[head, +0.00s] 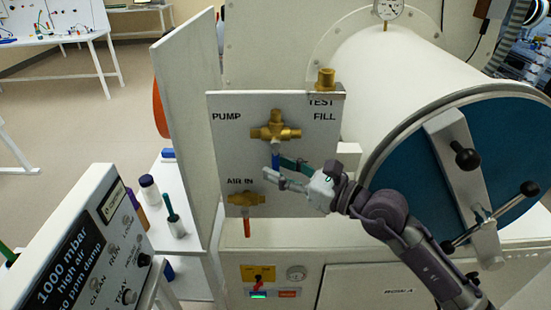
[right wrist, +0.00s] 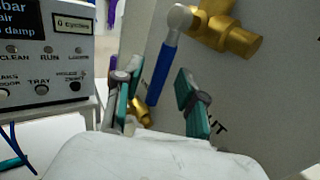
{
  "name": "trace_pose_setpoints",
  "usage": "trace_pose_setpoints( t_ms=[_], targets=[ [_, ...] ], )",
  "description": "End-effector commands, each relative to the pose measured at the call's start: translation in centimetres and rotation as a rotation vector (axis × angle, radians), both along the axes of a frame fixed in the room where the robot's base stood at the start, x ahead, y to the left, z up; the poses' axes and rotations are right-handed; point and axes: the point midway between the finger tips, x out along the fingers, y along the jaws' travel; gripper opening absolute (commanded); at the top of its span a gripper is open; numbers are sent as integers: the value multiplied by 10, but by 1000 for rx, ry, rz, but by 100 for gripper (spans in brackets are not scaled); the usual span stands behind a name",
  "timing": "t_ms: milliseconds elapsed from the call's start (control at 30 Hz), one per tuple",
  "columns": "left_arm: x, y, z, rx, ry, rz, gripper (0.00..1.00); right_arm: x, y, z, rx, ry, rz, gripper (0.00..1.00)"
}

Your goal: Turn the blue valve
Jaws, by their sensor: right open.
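The blue valve is a brass three-way body (head: 275,132) on the white panel, with a blue lever (head: 275,160) hanging straight down from it. In the right wrist view the blue lever (right wrist: 162,74) runs down from a silver hub beside the brass body (right wrist: 228,32). My right gripper (head: 276,171) is open at the lever's lower end. In the right wrist view its two teal-padded fingers (right wrist: 153,82) stand on either side of the lever's lower part, with gaps visible. I cannot tell how deep the lever sits between them. My left gripper is out of view.
A second brass valve with a red-orange lever (head: 246,225) sits lower on the white panel (head: 225,150). A brass fitting (head: 326,79) tops the panel. The antechamber with a blue door (head: 420,160) stands right. A control box (head: 85,250) stands at front left.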

Motion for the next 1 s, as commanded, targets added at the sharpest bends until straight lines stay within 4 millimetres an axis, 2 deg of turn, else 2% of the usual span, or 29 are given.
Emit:
trace_pose_setpoints(
  t_ms=[133,467,700,1000],
  targets=[
    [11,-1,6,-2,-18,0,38,7,10,1,0,0,0,40],
    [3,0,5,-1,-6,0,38,8,13,-1,0,0,0,40],
    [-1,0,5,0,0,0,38,8,12,-1,0,0,0,0],
    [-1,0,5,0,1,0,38,8,12,-1,0,0,0,0]
  ],
)
